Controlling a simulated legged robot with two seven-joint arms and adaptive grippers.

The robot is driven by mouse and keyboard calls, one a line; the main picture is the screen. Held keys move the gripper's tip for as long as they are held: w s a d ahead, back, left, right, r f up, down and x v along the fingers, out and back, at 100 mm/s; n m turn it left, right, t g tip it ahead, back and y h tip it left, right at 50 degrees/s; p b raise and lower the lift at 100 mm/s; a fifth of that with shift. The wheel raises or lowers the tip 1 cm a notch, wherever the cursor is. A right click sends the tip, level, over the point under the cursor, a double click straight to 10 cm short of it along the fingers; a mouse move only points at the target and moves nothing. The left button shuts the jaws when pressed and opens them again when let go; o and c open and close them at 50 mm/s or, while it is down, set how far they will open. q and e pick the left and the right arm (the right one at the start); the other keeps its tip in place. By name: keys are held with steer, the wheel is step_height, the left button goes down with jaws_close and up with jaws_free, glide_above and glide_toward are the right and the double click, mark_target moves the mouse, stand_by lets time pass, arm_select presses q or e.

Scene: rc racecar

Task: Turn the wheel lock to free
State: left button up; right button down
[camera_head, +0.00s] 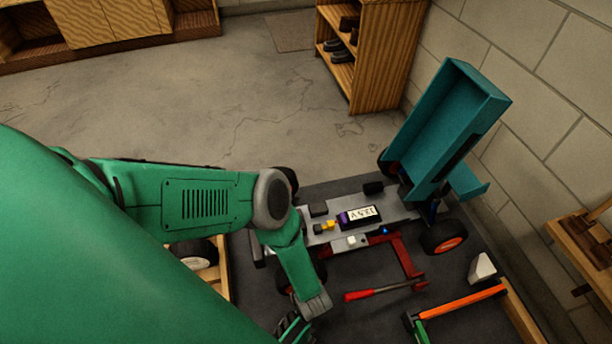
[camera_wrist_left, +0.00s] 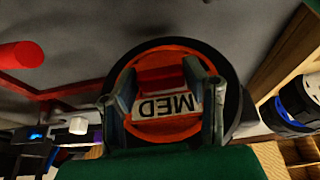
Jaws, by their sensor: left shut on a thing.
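The racecar has a grey chassis (camera_head: 328,236) and a tilted-up teal body (camera_head: 440,130). In the left wrist view, a black tyre (camera_wrist_left: 234,105) with an orange rim (camera_wrist_left: 185,136) faces the camera. A red bar (camera_wrist_left: 160,80), apparently the wheel lock, crosses its middle beside a white label reading "MED" upside down (camera_wrist_left: 165,106). My left gripper (camera_wrist_left: 160,88) has one finger on each side of the red bar and is shut on it. My right gripper is not seen.
A red-handled jack (camera_head: 382,290) lies beside the car. An orange and green tool (camera_head: 460,304) and a white block (camera_head: 482,268) are at the right. A wooden tray (camera_head: 224,270) with a wheel (camera_head: 196,254) stands left. A block wall (camera_head: 545,130) bounds the right side.

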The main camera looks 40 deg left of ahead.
arm_select(q)
steer(key=o, duration=1.1)
steer(key=shift+o, duration=0.2)
steer(key=shift+d, duration=0.1)
steer(key=v, duration=1.1)
steer(key=shift+r, duration=0.35)
steer(key=shift+s, duration=0.1)
